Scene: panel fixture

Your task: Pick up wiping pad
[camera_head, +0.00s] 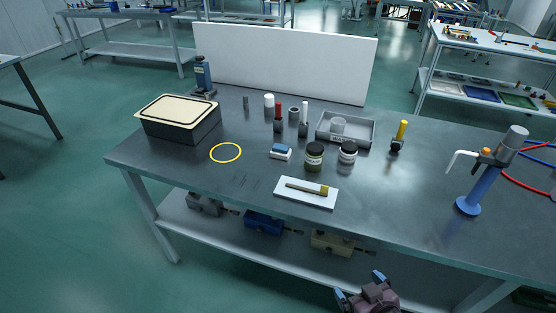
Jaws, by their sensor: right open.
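The wiping pad, as far as I can tell, is the small blue-and-white block (281,151) lying on the grey metal workbench (225,181). It sits left of two dark-lidded jars and behind the white board with the brush. My right gripper (359,287) is at the bottom edge of the view, in front of the bench and well apart from the pad. Its two blue-tipped fingers are spread, and nothing shows between them. My left gripper is not in view.
Two jars (314,156) (348,152) stand right of the pad. A brush (307,189) lies on a white board (287,196) in front. A yellow ring (226,153) and a lidded box (180,118) lie left. A grey tray (361,130) and blue stand (478,190) are right.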

